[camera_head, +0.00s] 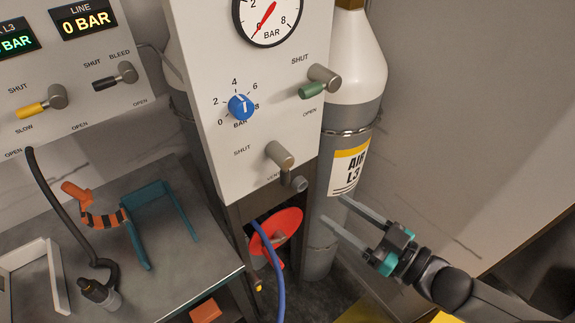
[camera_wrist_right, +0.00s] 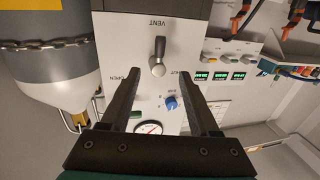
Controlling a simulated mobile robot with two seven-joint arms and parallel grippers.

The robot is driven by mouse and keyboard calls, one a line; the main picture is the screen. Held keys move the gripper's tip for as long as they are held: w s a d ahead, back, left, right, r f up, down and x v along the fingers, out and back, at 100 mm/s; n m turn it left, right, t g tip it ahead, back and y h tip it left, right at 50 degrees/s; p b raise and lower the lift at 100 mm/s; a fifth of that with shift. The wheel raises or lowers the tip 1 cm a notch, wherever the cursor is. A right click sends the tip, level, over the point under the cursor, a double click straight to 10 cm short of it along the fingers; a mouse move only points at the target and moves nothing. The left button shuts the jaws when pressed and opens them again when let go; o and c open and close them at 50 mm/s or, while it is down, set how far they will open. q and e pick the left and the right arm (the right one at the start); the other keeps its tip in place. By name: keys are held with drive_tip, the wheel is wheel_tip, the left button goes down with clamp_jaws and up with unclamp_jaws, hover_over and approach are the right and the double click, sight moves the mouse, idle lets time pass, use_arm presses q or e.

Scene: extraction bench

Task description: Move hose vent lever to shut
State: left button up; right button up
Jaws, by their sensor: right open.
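The hose vent lever (camera_head: 280,155) is a grey lever low on the white panel, between the SHUT label and the VENT label. Its grey handle points down and right, toward VENT, whose label it partly hides. In the right wrist view the lever (camera_wrist_right: 158,62) shows in the gap between the fingers, its handle lying on the VENT side of the panel. My right gripper (camera_head: 334,210) is open and empty, right of and below the lever, in front of the air cylinder and apart from the lever. My left gripper is not in view.
The green-handled lever (camera_head: 312,90), blue knob (camera_head: 241,107) and gauge (camera_head: 269,14) sit above on the same panel. The AIR L3 cylinder (camera_head: 352,118) stands just right. A red disc (camera_head: 277,228) and blue hose (camera_head: 273,267) are below. A bench (camera_head: 178,265) lies left.

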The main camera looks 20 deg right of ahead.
sight(290, 179)
drive_tip(key=x, duration=1.4)
drive_tip(key=shift+w+a+b, duration=0.1)
drive_tip(key=shift+w+b, duration=0.05)
drive_tip(key=shift+b, duration=0.15)
clamp_jaws()
idle(1.1)
